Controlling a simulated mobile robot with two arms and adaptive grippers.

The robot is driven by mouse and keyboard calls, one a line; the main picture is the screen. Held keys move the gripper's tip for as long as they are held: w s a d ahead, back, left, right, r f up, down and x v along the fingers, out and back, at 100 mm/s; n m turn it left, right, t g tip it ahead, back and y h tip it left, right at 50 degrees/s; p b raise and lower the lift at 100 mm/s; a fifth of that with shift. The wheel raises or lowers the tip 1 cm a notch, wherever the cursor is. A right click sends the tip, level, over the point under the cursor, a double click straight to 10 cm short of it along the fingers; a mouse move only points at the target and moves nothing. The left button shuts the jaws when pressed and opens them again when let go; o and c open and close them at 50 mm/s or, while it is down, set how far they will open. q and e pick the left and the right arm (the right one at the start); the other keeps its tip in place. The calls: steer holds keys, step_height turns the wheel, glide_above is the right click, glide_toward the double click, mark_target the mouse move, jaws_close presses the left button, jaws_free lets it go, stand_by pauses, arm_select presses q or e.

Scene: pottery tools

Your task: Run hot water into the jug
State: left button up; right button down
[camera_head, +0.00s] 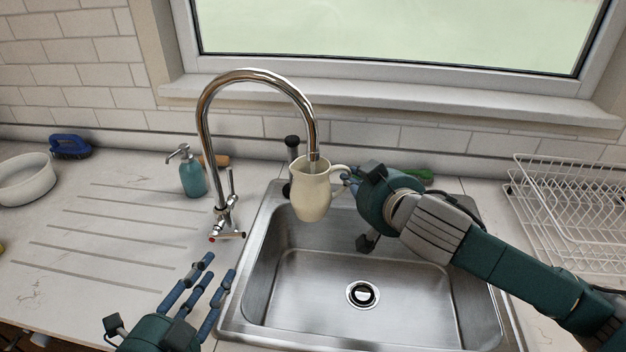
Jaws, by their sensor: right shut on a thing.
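A cream jug (312,195) is held upright under the spout of the chrome tap (206,110), above the sink (310,285). The spout's end sits at or just over the jug's mouth. My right gripper (350,182) is shut on the jug's handle at its right side. The tap has a lever with a red mark (213,237) pointing left and another lever (231,182) standing up. My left gripper (208,284) is open and empty, its fingers spread, below and left of the red-marked lever. I cannot clearly see water running.
A teal soap bottle (193,178) stands left of the tap. A white bowl (24,179) and a blue brush (69,146) are at the far left. A white wire rack (570,210) stands at the right. The grooved drainboard (120,235) is clear.

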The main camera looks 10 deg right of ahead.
steer(key=shift+r, duration=0.1)
arm_select(q)
steer(key=shift+s+d+r, duration=0.1)
arm_select(e)
steer(key=s+d, duration=0.5)
steer(key=shift+d, duration=0.15)
